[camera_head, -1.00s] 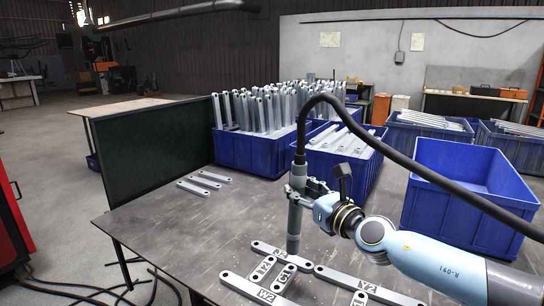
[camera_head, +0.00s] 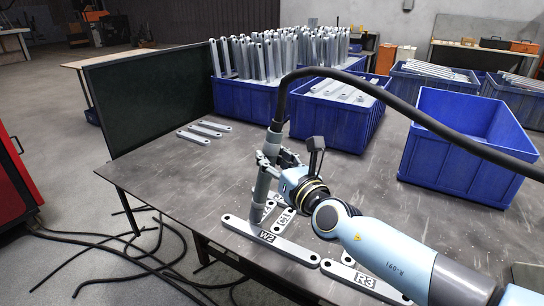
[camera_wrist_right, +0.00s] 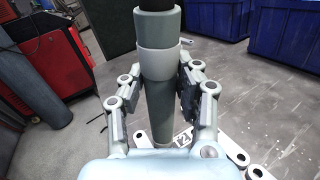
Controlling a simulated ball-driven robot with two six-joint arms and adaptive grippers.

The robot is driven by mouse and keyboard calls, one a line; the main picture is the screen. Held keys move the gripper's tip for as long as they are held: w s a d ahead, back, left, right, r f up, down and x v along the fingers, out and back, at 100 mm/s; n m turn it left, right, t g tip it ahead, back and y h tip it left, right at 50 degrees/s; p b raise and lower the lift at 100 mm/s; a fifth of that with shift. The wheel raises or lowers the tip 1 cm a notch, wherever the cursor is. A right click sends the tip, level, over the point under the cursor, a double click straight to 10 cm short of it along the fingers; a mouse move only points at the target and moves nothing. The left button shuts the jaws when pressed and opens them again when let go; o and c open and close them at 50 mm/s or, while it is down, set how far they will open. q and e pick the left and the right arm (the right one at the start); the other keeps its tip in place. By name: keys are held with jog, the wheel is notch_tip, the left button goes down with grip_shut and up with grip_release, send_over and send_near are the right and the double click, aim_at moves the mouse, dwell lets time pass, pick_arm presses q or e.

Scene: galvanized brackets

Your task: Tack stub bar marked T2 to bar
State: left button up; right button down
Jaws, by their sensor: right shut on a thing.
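My right gripper (camera_head: 268,168) is shut on a grey welding torch (camera_head: 264,185) with a thick black cable, held nearly upright. In the wrist view the fingers press on both sides of the torch (camera_wrist_right: 158,95). The torch's lower end is at the far edge of the bar marked W2 (camera_head: 290,249), near the stub bar (camera_head: 268,208) beside C1. The torch mostly hides that stub and its mark. I cannot tell whether the tip touches metal. The stub marked C1 (camera_head: 285,217) lies to its right. My left gripper is out of view.
A bar marked R3 (camera_head: 372,283) lies to the right of W2. Several loose bars (camera_head: 204,131) lie farther back. Blue bins (camera_head: 470,135) stand along the back and right. A dark screen (camera_head: 150,105) stands at the left; the table's left middle is clear.

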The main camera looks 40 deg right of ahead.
aim_at(274, 141)
jog(key=shift+f+b, duration=0.25)
jog(key=shift+b, duration=0.05)
dwell(1.9)
notch_tip(274, 141, up, 6)
jog(key=p, duration=0.4)
jog(key=shift+f+p, duration=0.25)
jog(key=shift+p, duration=0.1)
jog(key=shift+f, duration=0.15)
